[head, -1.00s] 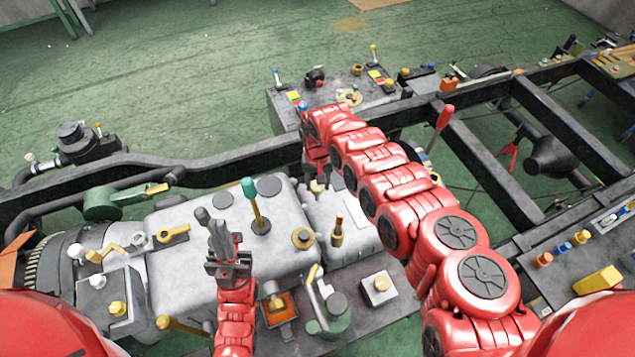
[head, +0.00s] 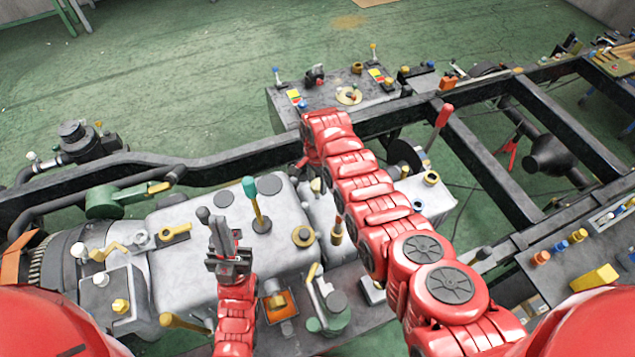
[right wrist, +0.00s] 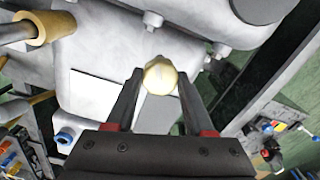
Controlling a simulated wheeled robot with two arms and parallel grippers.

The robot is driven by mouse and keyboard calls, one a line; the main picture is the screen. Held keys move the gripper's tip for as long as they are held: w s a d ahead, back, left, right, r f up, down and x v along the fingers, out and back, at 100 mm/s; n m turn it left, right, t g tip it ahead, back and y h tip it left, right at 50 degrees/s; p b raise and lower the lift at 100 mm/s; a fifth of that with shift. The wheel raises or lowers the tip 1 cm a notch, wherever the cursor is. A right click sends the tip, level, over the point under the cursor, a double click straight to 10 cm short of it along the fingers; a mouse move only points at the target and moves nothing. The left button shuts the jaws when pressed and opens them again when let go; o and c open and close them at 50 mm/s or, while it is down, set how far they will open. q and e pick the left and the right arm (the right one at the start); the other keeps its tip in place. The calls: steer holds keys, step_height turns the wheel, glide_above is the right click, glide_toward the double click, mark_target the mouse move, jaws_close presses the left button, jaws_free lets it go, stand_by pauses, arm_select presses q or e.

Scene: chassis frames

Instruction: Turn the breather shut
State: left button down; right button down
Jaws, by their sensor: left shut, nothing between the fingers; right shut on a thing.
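A rounded cream knob, which appears to be the breather (right wrist: 160,77), stands on the grey housing (right wrist: 95,55). In the right wrist view my right gripper (right wrist: 159,80) has one finger on each side of it and is shut on it. Its turn angle cannot be read. In the head view my red right arm hides most of that gripper, and a small cream part (head: 316,186) shows below the wrist. My left gripper (head: 222,234) is shut and empty, pointing up above the grey housing, left of the teal-topped lever (head: 256,203).
A black chassis rail (head: 230,165) runs behind. A red-handled lever (head: 443,116) stands right of my right arm.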

steer(key=m+b, duration=0.3)
steer(key=m, duration=0.1)
steer(key=shift+f, duration=0.25)
steer(key=shift+r+m+b, duration=0.15)
steer(key=shift+m+b, duration=0.95)
steer(key=shift+c, duration=1.4)
jaws_free()
steer(key=shift+r, duration=0.1)
